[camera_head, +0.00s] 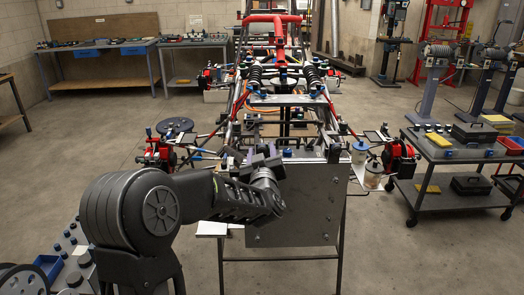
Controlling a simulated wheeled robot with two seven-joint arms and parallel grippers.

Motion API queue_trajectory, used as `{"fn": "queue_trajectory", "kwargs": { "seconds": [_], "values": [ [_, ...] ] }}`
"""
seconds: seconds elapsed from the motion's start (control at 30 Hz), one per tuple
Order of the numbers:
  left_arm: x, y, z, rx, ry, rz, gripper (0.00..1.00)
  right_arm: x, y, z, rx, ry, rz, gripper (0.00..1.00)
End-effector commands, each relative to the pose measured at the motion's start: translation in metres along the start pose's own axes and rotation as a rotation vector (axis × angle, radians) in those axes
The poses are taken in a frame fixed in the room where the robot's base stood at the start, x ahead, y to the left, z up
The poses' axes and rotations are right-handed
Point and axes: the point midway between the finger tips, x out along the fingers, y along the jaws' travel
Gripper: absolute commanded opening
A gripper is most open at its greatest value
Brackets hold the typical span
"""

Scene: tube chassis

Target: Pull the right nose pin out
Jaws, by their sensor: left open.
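The tube chassis (277,30) stands ahead of me, with red tubes and a grey front panel (300,205) facing me. My left gripper (262,152) is at the upper left of this panel, by its top edge, open. It looks empty, and its fingers are small and partly merged with dark parts behind. A small blue-topped part (287,152) shows just right of the gripper at the panel's top edge. A dark upright part (333,153) stands at the panel's top right corner. I cannot tell which small part is the right nose pin. My right gripper is out of view.
A grey tool cart (455,152) stands at the right, with a yellow item and a black case. Red hub assemblies (400,160) stick out beside the chassis. A workbench (110,45) stands at the back left.

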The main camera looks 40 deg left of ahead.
Motion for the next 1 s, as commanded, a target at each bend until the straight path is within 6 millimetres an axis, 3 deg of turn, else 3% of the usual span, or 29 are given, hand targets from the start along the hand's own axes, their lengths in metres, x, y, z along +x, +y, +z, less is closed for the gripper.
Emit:
{"fn": "queue_trajectory", "kwargs": {
  "seconds": [0.23,0.77,1.0],
  "values": [
    [0.0005,-0.0001,0.0001,0.000,0.000,0.000,0.45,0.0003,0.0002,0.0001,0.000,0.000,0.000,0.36],
    [0.0002,0.0000,-0.0001,0.000,0.001,0.000,0.02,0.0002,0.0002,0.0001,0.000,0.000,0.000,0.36],
    [0.0002,0.0000,-0.0001,0.000,0.001,0.000,0.00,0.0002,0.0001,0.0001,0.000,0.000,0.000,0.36]
  ]
}}
